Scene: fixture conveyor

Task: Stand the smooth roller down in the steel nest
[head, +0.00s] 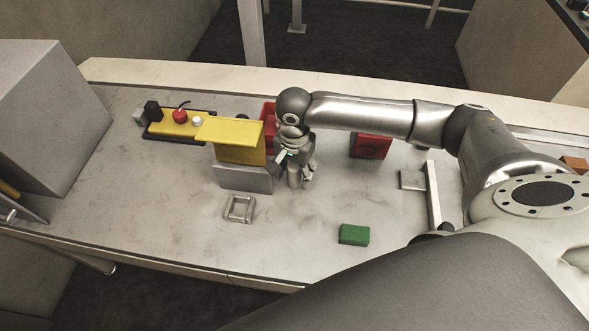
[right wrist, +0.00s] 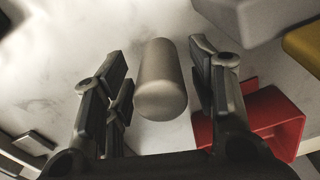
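The smooth roller (head: 294,179) is a plain grey cylinder standing on the pale worktop, partly covered by my right gripper in the head view. My right gripper (head: 299,168) points down over it. In the right wrist view the roller (right wrist: 162,78) lies between the two open fingers, with a gap on each side. The steel nest (head: 231,213) looks like a small square metal frame on the worktop, left of the roller and nearer the front edge. Its inside looks empty. My left gripper is not in view.
A yellow block on a grey base (head: 243,180) stands just left of my right gripper. A red holder (head: 268,112) is behind it; another red block (head: 371,146) is to the right. A green block (head: 354,235) lies front right.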

